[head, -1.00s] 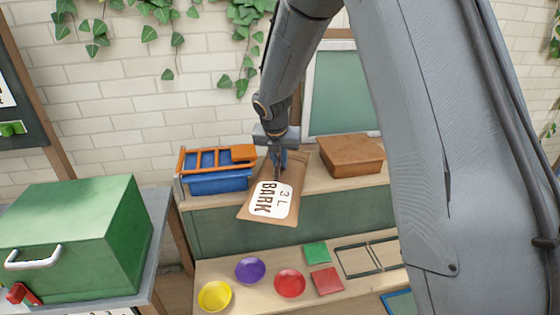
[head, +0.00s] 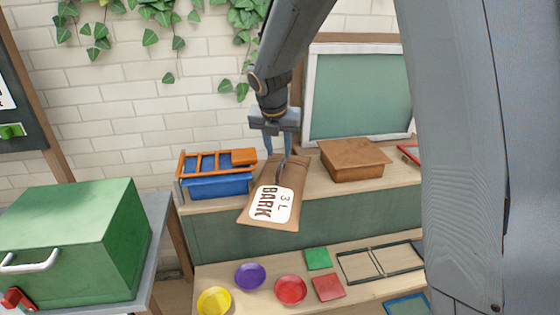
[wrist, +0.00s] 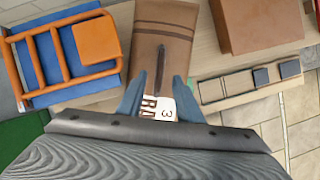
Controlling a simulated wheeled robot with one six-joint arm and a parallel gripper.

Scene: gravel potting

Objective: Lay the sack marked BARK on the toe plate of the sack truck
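The brown sack marked BARK (head: 263,180) lies on the raised bench with its label facing up. Its lower end covers the bench's front edge in the head view; I cannot tell how far it overhangs. My gripper (head: 281,152) is open above the sack's upper end, its fingers on either side of the dark handle strap, apparently not gripping it. In the wrist view the sack (wrist: 175,22) shows beyond and between the blue fingers. The orange sack truck (head: 208,158) lies on a blue base left of the sack. Its toe plate (head: 243,156) is bare.
A brown box (head: 352,160) stands right of the sack. A green chest (head: 70,240) is at left. The lower shelf holds yellow (head: 214,301), purple (head: 250,276) and red (head: 290,289) dishes. A green board (head: 357,92) leans at the back.

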